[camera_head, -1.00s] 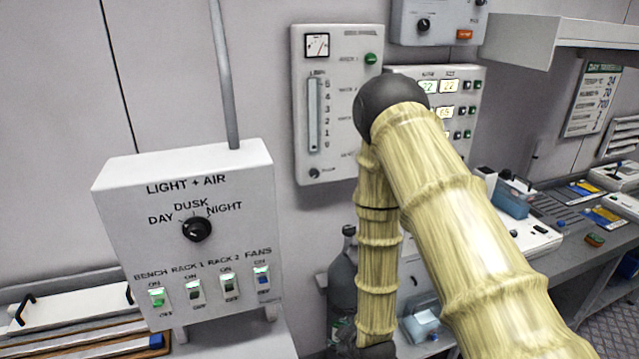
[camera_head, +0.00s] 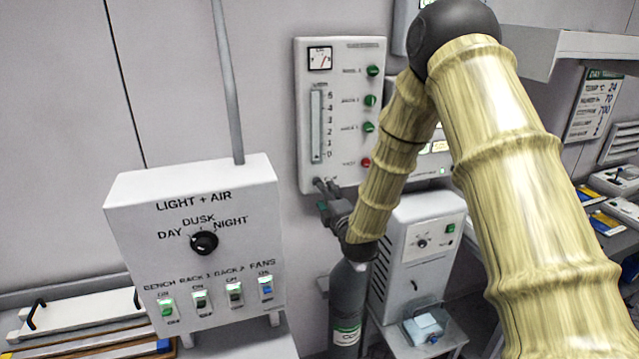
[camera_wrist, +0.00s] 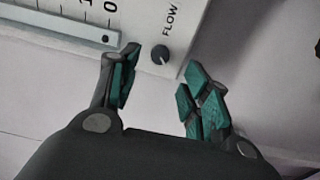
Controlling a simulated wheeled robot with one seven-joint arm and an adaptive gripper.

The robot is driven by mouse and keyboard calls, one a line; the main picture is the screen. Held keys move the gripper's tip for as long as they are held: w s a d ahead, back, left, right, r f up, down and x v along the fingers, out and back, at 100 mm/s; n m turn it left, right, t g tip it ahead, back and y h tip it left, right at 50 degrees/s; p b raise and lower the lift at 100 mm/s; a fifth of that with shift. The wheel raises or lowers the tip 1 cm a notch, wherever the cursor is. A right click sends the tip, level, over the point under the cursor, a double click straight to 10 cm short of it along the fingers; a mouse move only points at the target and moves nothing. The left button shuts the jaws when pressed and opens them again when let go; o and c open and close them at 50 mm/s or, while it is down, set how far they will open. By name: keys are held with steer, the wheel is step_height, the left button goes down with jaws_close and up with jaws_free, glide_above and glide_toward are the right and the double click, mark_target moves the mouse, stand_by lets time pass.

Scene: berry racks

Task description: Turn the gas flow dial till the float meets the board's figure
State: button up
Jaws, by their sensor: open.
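The gas panel (camera_head: 340,60) hangs on the wall in the head view. In the wrist view, the dark round flow dial (camera_wrist: 160,54) sits beside the FLOW label, near the tube's lower end (camera_wrist: 60,22). My gripper (camera_wrist: 163,65) is open, its fingers on either side of the dial with visible gaps.
The LIGHT + AIR box (camera_head: 130,195) stands at front left. A gas cylinder (camera_head: 347,300) stands below my wrist. A white unit (camera_head: 430,215) is right of it. Green knobs (camera_head: 370,100) and a red one (camera_head: 365,162) line the panel's right side. A shelf (camera_head: 560,40) juts out at upper right.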

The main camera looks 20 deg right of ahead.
steer(key=w+p, duration=0.2)
steer(key=w, duration=0.4)
steer(key=shift+w+a+p, duration=0.15)
steer(key=shift+w+p, duration=0.15)
steer(key=shift+w, duration=0.1)
jaws_close()
